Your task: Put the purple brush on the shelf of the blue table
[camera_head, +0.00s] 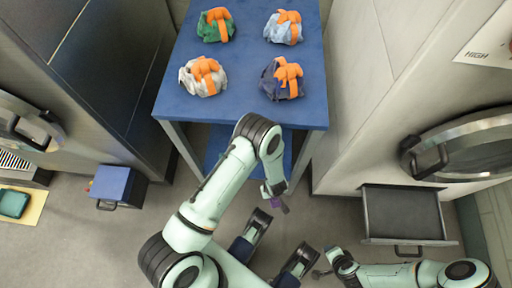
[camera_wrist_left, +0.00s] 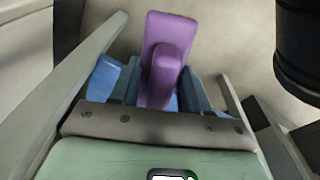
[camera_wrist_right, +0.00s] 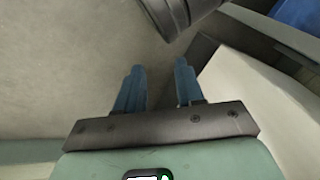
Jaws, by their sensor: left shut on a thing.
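The purple brush (camera_wrist_left: 165,60) is held between the blue fingers of my left gripper (camera_wrist_left: 155,90), which is shut on it.
Several sling bags with orange straps, such as the green one (camera_head: 215,27), lie on the table top. A blue box (camera_head: 118,186) stands at left. An open dark drawer (camera_head: 402,215) juts out at right. Washer-like machines flank the table. Some floor before the table is clear.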

